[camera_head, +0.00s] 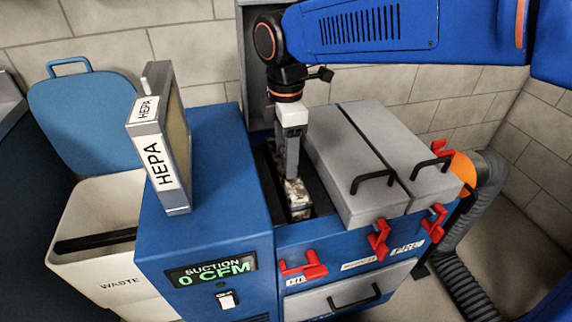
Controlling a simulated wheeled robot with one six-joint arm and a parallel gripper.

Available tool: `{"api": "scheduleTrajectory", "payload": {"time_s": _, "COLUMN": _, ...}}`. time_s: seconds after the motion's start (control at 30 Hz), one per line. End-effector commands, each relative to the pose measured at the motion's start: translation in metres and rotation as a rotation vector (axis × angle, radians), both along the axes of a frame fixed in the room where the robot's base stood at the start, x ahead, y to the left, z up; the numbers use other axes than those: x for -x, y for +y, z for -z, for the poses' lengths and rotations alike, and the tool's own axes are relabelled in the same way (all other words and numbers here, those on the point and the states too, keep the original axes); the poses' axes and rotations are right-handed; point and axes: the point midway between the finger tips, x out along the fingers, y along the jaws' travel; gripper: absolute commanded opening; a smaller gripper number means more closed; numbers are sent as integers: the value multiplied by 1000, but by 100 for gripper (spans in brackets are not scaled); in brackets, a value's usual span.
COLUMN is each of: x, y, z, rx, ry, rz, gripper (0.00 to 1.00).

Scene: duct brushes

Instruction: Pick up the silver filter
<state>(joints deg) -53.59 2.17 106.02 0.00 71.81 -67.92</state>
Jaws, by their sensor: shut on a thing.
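My gripper (292,172) points down into the open slot of the blue machine. It is shut on the top of a dirty, mottled grey-brown filter (298,195), which sits in the slot with its lower part hidden. A silver-framed filter (176,150) with white HEPA labels and a tan face stands upright on the blue suction cabinet, to the left of my gripper and apart from it.
The blue suction cabinet (214,215) shows 0 CFM. A white waste bin (100,205) stands at the left, its blue lid (85,115) behind. Grey lids (345,165) with black handles lie right of the slot. Red latches (378,240) and a grey hose (465,285) are at the right.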

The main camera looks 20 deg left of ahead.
Motion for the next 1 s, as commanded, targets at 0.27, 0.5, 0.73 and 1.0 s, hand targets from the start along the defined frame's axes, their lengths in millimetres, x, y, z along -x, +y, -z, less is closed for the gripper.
{"api": "scheduleTrajectory", "payload": {"time_s": 0.27, "x": -1, "y": 1, "z": -74, "rx": -4, "ry": -3, "rz": 0, "gripper": 5}}
{"api": "scheduleTrajectory", "payload": {"time_s": 0.5, "x": 0, "y": 1, "z": -141, "rx": -4, "ry": -3, "rz": 0, "gripper": 5}}
{"api": "scheduleTrajectory", "payload": {"time_s": 0.73, "x": 0, "y": 1, "z": -197, "rx": -2, "ry": -2, "rz": 0, "gripper": 5}}
{"api": "scheduleTrajectory", "payload": {"time_s": 1.0, "x": 0, "y": 0, "z": -240, "rx": -2, "ry": -1, "rz": 0, "gripper": 5}}
